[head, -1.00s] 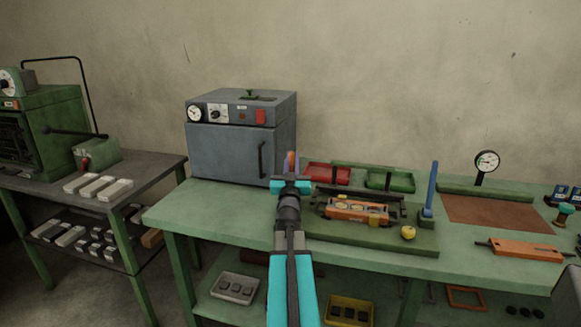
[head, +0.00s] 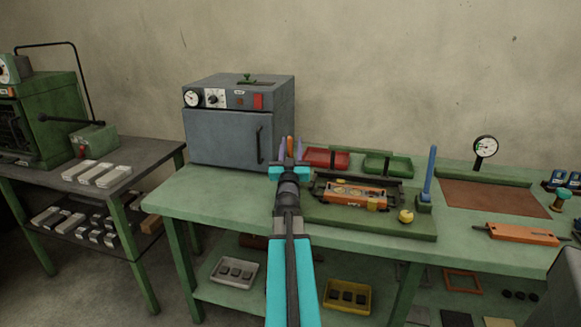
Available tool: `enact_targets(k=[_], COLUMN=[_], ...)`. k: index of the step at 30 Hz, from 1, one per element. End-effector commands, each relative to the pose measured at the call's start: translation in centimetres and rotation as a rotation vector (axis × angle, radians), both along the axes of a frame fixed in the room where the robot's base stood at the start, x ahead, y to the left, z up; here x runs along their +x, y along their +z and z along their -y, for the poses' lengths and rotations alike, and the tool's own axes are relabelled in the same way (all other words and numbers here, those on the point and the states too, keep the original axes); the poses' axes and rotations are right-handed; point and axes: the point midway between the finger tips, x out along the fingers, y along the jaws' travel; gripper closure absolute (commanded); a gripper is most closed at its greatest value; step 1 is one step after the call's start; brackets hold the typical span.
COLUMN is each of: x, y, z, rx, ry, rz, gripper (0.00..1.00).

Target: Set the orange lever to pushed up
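The orange lever (head: 290,146) shows as a slim upright piece between the two purple fingertips of my gripper (head: 290,152). The fingers stand apart, one on each side of it, with gaps showing, so my gripper looks open. I cannot tell whether the lever is between the fingers or just behind them. Its base is hidden behind my gripper and wrist. My gripper is over the bench, right of the grey oven's front.
The grey oven (head: 228,137) stands left on the green bench (head: 215,205). Right of my gripper are an orange device (head: 352,196), a blue upright handle (head: 430,173), a yellow ball (head: 406,216), a red tray (head: 325,158) and a green tray (head: 388,168). A gauge (head: 486,146) stands farther right.

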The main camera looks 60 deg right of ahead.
Motion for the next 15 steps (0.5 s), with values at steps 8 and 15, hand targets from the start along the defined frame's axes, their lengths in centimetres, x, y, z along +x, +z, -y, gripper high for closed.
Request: enact_targets(k=[8, 15], x=[-1.1, -2.2], y=[-0.8, -1.6], z=[-1.9, -3.7], rx=[0.001, -0.001], ry=[0.000, 0.000], rz=[0.000, 0.000], gripper=[0.66, 0.66])
